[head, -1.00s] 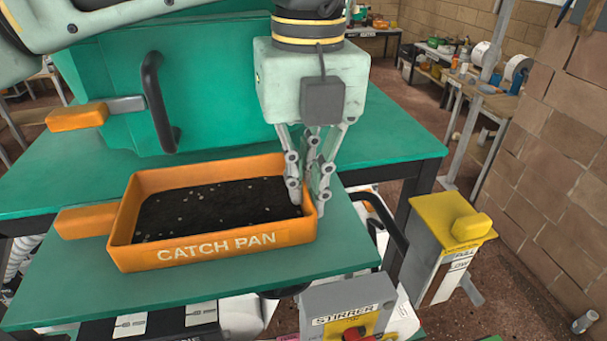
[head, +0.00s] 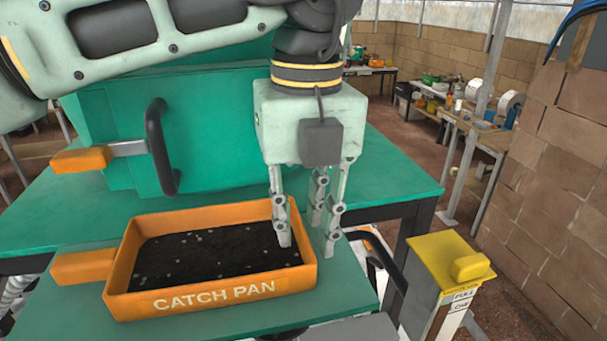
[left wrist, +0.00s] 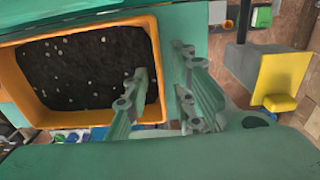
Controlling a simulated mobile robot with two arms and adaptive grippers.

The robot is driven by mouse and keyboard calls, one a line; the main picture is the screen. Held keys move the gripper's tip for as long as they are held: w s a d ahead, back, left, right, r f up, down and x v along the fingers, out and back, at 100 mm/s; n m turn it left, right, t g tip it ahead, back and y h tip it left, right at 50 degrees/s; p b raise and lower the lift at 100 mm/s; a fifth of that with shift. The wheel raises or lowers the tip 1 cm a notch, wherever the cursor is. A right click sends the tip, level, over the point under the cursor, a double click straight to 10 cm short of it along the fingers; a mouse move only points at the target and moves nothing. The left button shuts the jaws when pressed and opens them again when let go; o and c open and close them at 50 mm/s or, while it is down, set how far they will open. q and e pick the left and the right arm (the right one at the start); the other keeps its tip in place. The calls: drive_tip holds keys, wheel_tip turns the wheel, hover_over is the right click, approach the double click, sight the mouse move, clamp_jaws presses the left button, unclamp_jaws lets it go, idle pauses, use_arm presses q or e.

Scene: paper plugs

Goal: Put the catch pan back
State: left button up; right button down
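The catch pan (head: 215,293) is a shallow orange tray with dark soil and pale specks inside. It rests on a green lower shelf (head: 340,290), with its orange handle (head: 83,267) pointing left. My left gripper (head: 308,238) is open over the pan's right wall. One finger is inside the pan above the soil, and the others are outside the wall. The left wrist view shows the pan's rim (left wrist: 152,60) between the spread fingers (left wrist: 160,105). Whether any finger touches the wall cannot be told. My right gripper is not in view.
A green machine housing (head: 215,115) with a black handle (head: 160,147) stands on the green table behind the pan. A yellow-topped box (head: 447,262) stands to the right, near a black curved handle (head: 385,262). A brick wall (head: 555,170) lies farther right.

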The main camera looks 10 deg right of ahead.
use_arm(q)
wheel_tip(320, 180, up, 12)
drive_tip(key=shift+f, duration=0.25)
